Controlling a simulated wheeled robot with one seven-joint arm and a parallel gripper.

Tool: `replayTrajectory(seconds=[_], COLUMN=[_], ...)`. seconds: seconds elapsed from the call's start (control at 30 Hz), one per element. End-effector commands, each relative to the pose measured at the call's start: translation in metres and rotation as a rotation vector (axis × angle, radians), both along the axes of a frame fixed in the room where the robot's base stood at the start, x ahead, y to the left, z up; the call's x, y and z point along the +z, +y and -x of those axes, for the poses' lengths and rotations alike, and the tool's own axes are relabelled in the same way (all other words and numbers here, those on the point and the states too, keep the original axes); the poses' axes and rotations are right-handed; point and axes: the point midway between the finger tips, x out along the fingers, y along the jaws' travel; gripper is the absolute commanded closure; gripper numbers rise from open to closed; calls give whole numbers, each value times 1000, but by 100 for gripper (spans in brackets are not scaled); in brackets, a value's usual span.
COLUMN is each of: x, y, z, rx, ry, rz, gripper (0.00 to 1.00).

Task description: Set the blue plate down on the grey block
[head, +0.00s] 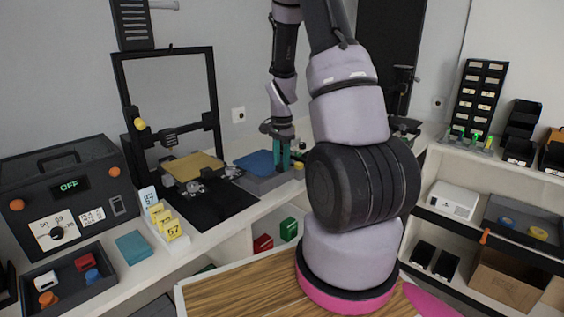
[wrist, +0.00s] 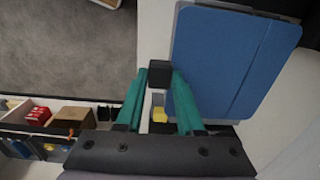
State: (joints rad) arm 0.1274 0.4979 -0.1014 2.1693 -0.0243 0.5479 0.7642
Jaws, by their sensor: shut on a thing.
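The blue plate (head: 256,162) is at the end of the white counter, right of the yellow plate. It fills the upper right of the wrist view (wrist: 228,62). The grey block (head: 263,185) is under it, and a grey edge shows along the plate's left and top sides in the wrist view. The plate looks slightly turned against that edge. I cannot tell whether plate and block touch. My gripper (wrist: 159,76) has its teal fingers shut on a small black tab at the plate's edge. It also shows beside the plate in the head view (head: 284,155).
A black-framed printer (head: 168,105) with a yellow plate (head: 192,166) stands to the left. Yellow number cards (head: 166,221), a teal box (head: 133,247) and a dark control box (head: 66,195) are further left. Shelves (head: 480,222) stand at the right.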

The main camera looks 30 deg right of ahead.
Motion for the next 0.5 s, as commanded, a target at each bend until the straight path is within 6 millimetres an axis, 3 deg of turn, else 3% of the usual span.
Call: replayTrajectory(seconds=[0.5], x=[-3], y=[0], z=[0], rx=[0], ry=[0], rz=[0], gripper=[100])
